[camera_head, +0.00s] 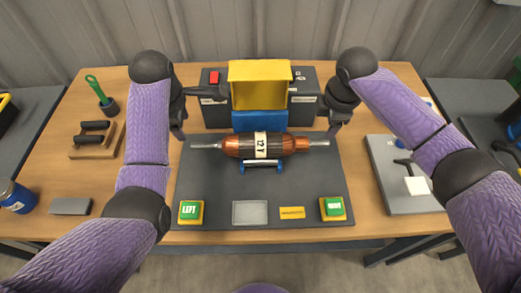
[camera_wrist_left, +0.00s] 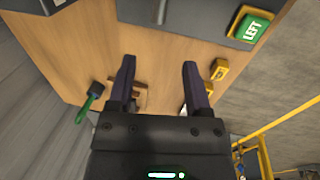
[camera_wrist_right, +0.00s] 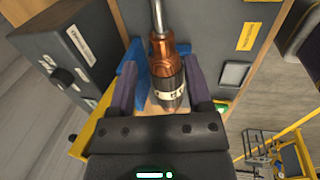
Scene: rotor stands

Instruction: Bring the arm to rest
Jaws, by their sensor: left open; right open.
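The copper and dark rotor (camera_head: 236,146) with a white label lies level across a low blue stand (camera_head: 262,168) on the dark mat (camera_head: 220,185). I cannot tell how large the gaps to the shaft are.
A yellow bin (camera_head: 259,72) and a blue bin (camera_head: 259,124) stand behind the rotor, before a dark box (camera_head: 303,112). Green LEFT (camera_head: 191,211) and right (camera_head: 333,208) buttons sit at the mat's front. A green-handled brush (camera_head: 98,90) and grey tray (camera_head: 400,203) flank it.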

